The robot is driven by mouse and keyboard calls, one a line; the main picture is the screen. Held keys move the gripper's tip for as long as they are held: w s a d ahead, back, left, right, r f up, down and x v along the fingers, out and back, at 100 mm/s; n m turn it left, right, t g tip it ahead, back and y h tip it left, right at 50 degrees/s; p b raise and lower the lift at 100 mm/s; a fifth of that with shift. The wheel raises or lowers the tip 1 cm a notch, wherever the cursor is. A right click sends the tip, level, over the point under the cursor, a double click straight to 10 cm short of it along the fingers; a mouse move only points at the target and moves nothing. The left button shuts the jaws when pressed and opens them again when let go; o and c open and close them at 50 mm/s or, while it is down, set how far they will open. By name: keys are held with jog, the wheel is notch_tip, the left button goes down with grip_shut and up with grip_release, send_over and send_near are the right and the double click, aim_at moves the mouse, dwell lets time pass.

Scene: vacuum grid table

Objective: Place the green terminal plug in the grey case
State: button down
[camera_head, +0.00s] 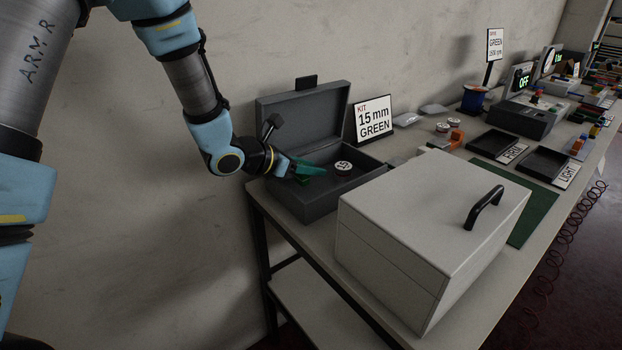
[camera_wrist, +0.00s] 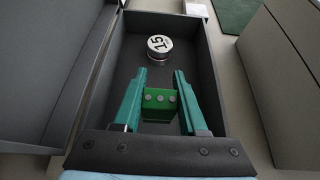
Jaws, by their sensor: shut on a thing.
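The dark grey case (camera_head: 306,207) stands open at the near left end of the table, its lid raised at the back. My gripper (camera_head: 314,172) reaches into it from the left, fingers pointing down into the box. In the wrist view my gripper (camera_wrist: 161,76) is shut on the green terminal plug (camera_wrist: 160,105), a green block with several grey round screw heads. The plug is inside the case walls, but I cannot tell whether it touches the floor.
A large light grey box with a black handle (camera_head: 425,235) stands close to the right of the case. A sign reading KIT 15 mm GREEN (camera_head: 374,119) stands behind. Dark trays (camera_head: 497,144) and a green mat (camera_head: 533,207) lie farther right.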

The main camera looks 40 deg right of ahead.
aim_at(310, 193)
jog(key=shift+f+p, duration=0.35)
jog(key=shift+f, duration=1.55)
jog(key=shift+f, duration=0.15)
jog(key=shift+c, duration=2.3)
grip_release()
jog(key=shift+r, duration=0.25)
jog(key=b+v, duration=0.2)
jog(key=v, duration=1)
jog(key=shift+a+f+b, duration=0.1)
jog(key=shift+b, duration=0.2)
